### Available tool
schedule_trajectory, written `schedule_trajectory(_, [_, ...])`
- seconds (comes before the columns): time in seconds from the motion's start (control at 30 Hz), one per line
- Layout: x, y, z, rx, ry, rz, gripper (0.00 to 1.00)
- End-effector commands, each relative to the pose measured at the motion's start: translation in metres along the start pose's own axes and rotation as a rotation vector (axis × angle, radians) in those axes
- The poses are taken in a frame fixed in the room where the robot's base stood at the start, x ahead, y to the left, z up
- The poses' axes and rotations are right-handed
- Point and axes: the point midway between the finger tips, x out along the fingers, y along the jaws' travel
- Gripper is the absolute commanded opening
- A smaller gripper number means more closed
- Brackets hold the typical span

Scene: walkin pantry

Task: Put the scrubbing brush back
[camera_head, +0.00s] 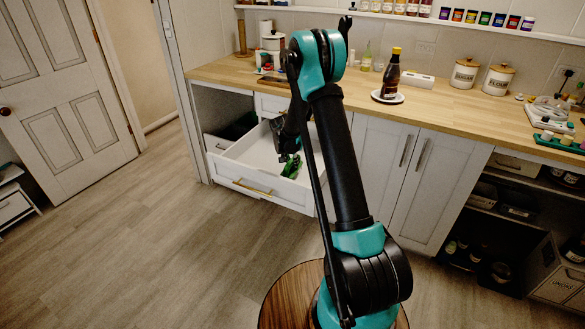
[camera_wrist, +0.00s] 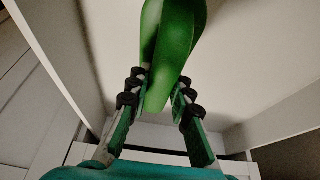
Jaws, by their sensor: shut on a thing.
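The scrubbing brush shows as a green object (camera_head: 291,166) low over the open white drawer (camera_head: 235,176), near its right side. In the wrist view the green brush (camera_wrist: 176,40) is a smooth, curved shape between the two fingers, and its upper end runs out of the picture. My gripper (camera_wrist: 160,92) is shut on its near end. In the head view my gripper (camera_head: 290,152) is dark and partly hidden by my arm. The drawer's pale inside fills most of the wrist view behind the brush. I cannot tell whether the brush touches the drawer floor.
The wooden counter (camera_head: 440,89) above holds a dark bottle (camera_head: 391,72) on a white plate, two canisters (camera_head: 465,74) and a scale (camera_head: 548,113). Closed cabinet doors (camera_head: 407,165) stand right of the drawer. The floor in front is clear.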

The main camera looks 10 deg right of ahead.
Motion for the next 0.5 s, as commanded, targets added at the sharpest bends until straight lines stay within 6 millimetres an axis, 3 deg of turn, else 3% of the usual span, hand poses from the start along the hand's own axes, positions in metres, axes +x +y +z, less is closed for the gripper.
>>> schedule_trajectory(0.2, [0.025, 0.0, 0.01, 0.0, 0.0, 0.0, 0.0])
schedule_trajectory(0.5, [0.027, 0.0, 0.011, 0.0, 0.0, 0.0, 0.0])
